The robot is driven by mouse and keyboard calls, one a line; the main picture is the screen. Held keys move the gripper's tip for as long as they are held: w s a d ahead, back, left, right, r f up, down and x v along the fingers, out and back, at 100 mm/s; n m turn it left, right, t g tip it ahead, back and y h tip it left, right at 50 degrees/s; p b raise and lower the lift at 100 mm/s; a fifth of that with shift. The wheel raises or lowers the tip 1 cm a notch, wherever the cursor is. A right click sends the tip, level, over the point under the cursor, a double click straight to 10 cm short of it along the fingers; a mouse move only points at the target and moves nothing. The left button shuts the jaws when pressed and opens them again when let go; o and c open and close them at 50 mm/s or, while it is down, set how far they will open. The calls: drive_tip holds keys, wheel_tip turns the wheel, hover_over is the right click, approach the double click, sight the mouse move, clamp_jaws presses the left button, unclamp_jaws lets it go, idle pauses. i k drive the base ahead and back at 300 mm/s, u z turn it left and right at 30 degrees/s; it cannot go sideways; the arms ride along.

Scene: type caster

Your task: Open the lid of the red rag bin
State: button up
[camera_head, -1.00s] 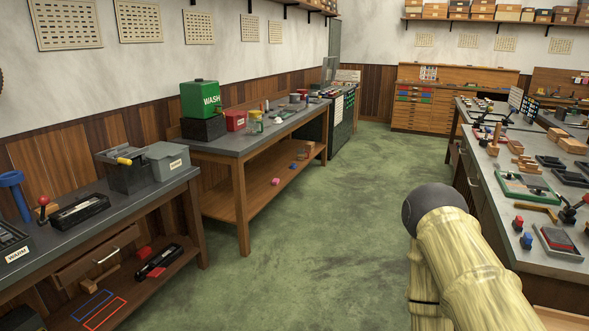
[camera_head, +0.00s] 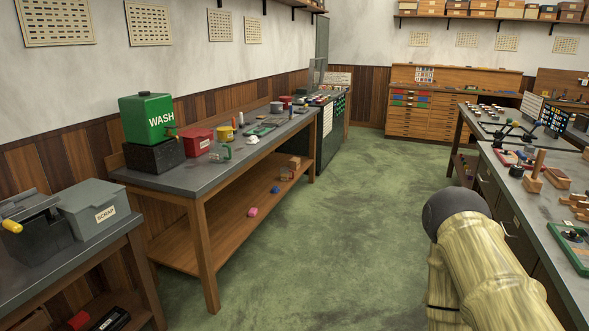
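The red rag bin appears to be the small red box (camera_head: 199,141) on the grey-topped bench along the left wall. It stands just right of the green WASH can (camera_head: 148,118). Its top looks closed, though it is small at this distance and any label is unreadable. My arm shows at the lower right as pale, ribbed links with a dark rounded end. My gripper's fingers do not show, and the red box is well away from the visible arm.
A grey SCRAP box (camera_head: 93,209) stands on the nearer left bench. A glass jar (camera_head: 221,153) and a white dome (camera_head: 253,140) sit near the red box. Green floor (camera_head: 330,220) lies open between the left benches and the right workbench (camera_head: 545,200).

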sight(193, 134)
drive_tip(key=u, duration=0.3)
drive_tip(key=i, duration=1.8)
drive_tip(key=u, duration=0.45)
